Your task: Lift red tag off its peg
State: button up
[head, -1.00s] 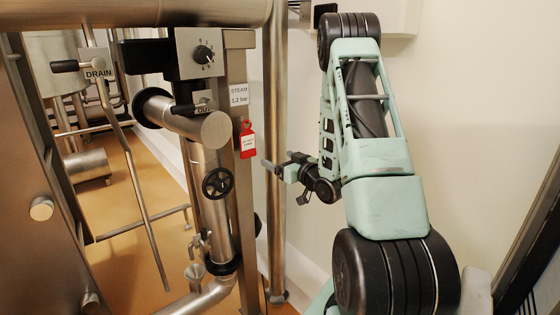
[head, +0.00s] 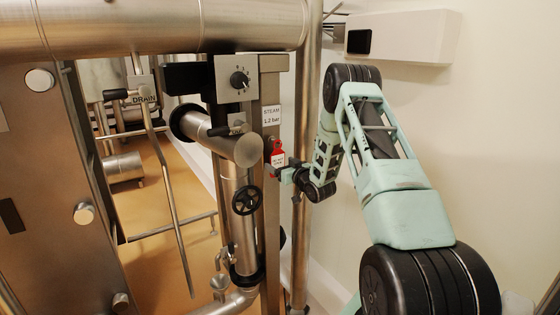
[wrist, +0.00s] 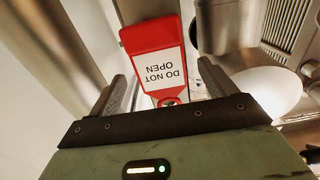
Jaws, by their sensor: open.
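In the wrist view the red tag (wrist: 158,60) appears upside down, with a white panel reading DO NOT OPEN. My gripper (head: 278,171) is at the tag's lower right in the head view. In the wrist view my gripper (wrist: 162,84) is open, with one finger on each side of the tag's narrow end and gaps between. The peg is not clearly visible; the tag's hole end is near the gripper's palm.
A vertical steel pipe (head: 303,235) stands to the right. A knob panel (head: 238,80) is above.

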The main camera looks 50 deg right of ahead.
jog(key=shift+x, duration=0.75)
jog(key=shift+a, duration=0.1)
jog(key=c, duration=1.1)
jog(key=shift+r, duration=0.1)
jog(key=shift+r, duration=0.55)
jog(key=shift+v, duration=3.75)
